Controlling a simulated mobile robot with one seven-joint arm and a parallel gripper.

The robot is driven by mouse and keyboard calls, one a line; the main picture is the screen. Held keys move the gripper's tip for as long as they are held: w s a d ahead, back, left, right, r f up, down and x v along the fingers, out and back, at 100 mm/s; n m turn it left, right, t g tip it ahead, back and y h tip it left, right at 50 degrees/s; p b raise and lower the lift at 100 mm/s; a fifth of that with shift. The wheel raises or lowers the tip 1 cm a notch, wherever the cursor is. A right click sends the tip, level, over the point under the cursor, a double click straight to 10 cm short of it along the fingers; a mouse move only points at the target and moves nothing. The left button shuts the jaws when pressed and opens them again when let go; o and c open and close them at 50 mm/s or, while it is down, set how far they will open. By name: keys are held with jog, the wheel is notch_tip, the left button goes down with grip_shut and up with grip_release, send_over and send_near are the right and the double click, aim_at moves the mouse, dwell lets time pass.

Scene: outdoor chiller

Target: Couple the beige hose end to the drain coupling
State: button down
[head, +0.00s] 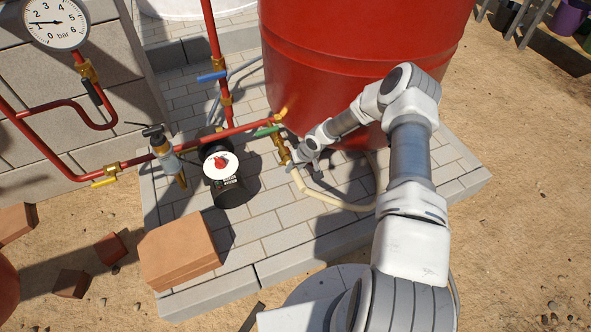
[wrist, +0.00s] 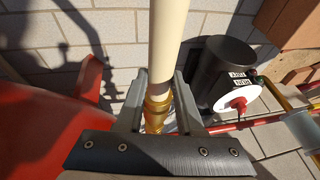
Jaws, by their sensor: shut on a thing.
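The beige hose (head: 330,203) curves over the paving from behind my arm up to my gripper (head: 293,165) at the foot of the red tank. In the wrist view, the hose (wrist: 170,35) runs down between the two fingers of my gripper (wrist: 157,88) into a brass fitting (wrist: 155,106). My gripper is shut on the hose end there. The brass drain coupling (head: 281,147), below a green-handled valve, is right beside my gripper in the head view. Whether the hose end and coupling are joined or just close cannot be told; the gripper partly hides the meeting point.
The red tank (head: 360,60) stands close behind my gripper. A black pump (head: 229,184) with a white face, red pipes (head: 213,138) and a blue-handled valve (head: 211,77) lie to the left. Terracotta blocks (head: 180,250) sit at front left. Paving in front is clear.

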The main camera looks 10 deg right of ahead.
jog(key=shift+w, duration=0.35)
grip_release()
dwell(0.3)
jog(key=shift+r, duration=0.1)
jog(key=p+v, duration=0.4)
jog(key=v, duration=0.3)
jog(key=shift+p, duration=0.3)
